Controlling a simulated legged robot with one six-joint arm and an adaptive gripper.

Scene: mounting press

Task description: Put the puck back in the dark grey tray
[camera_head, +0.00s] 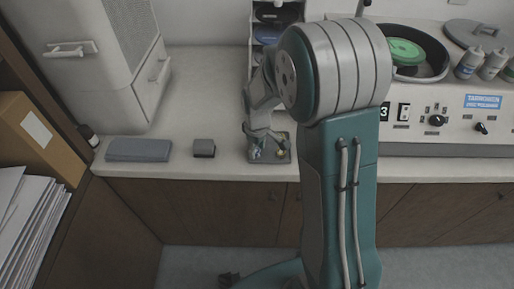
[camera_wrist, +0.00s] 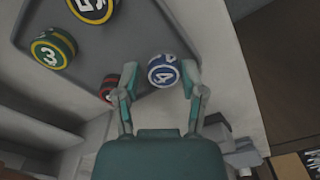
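The dark grey tray (camera_wrist: 125,40) fills the upper left of the wrist view; in the head view it (camera_head: 284,157) lies near the counter's front edge. A blue and white puck marked 4 (camera_wrist: 163,72) shows between my fingertips, at the tray's edge; I cannot tell whether it rests on the tray. My gripper (camera_wrist: 161,76) is open, with a finger on each side of this puck and a gap at least on the left. In the head view my gripper (camera_head: 262,145) is over the tray, small and partly blurred into it.
On the tray are a green puck marked 3 (camera_wrist: 52,50), a yellow and black puck (camera_wrist: 92,8) and a red puck (camera_wrist: 110,87) partly behind my left finger. A grey block (camera_head: 204,148) and a flat grey pad (camera_head: 139,150) lie left. The press (camera_head: 440,120) stands right.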

